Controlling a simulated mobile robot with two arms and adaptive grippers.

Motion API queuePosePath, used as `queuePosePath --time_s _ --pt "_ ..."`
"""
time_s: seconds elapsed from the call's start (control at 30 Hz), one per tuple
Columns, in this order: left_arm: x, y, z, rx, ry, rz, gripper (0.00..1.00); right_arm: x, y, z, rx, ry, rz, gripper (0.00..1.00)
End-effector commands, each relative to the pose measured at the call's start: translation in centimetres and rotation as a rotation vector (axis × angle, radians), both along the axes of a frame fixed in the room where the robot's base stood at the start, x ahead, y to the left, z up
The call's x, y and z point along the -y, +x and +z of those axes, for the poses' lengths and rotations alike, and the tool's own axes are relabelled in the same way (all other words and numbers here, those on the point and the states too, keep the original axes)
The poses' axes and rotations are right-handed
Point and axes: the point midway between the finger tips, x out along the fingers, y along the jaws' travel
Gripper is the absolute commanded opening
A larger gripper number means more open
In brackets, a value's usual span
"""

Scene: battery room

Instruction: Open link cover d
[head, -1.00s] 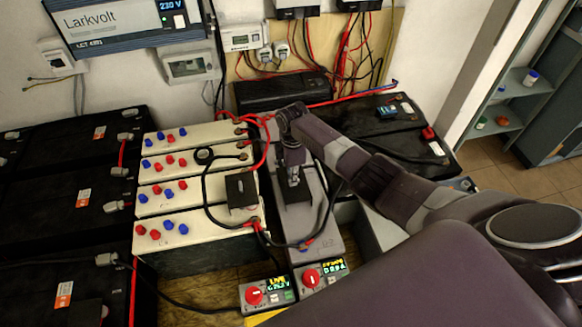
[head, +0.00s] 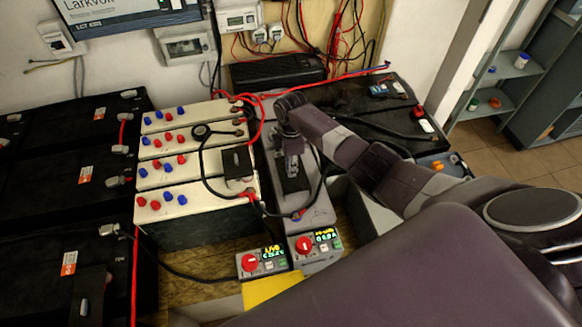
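A black cover (head: 292,184) lies on top of a long grey battery block (head: 316,211) in the middle of the head view. A faint mark that may be a letter D shows near the block's front end. My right gripper (head: 292,166) points down over this black cover, at or just above it; I cannot tell whether they touch. Its fingers are small, dark and partly hidden, so I cannot tell whether they are open. Another black cover (head: 238,162) sits on the white batteries to the left. My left gripper is not in view.
White batteries (head: 185,205) with red and blue caps stand left of the grey block. Black cables loop close around it. Black batteries (head: 62,200) fill the left.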

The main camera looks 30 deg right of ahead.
Motion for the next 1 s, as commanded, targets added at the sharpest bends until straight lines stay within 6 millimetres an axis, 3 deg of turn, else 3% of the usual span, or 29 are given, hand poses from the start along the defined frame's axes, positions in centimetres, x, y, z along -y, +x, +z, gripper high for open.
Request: queuePosePath --time_s 0.47,0.63,1.0 --pt "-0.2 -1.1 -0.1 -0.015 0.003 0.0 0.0 0.0 0.0 0.6 0.001 0.002 0.001 0.25" --pt "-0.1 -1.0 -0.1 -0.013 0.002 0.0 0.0 0.0 0.0 2.7 0.003 0.0 0.001 0.25" --pt "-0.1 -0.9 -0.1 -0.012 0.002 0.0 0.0 0.1 0.1 10.2 0.003 -0.001 0.0 0.25"
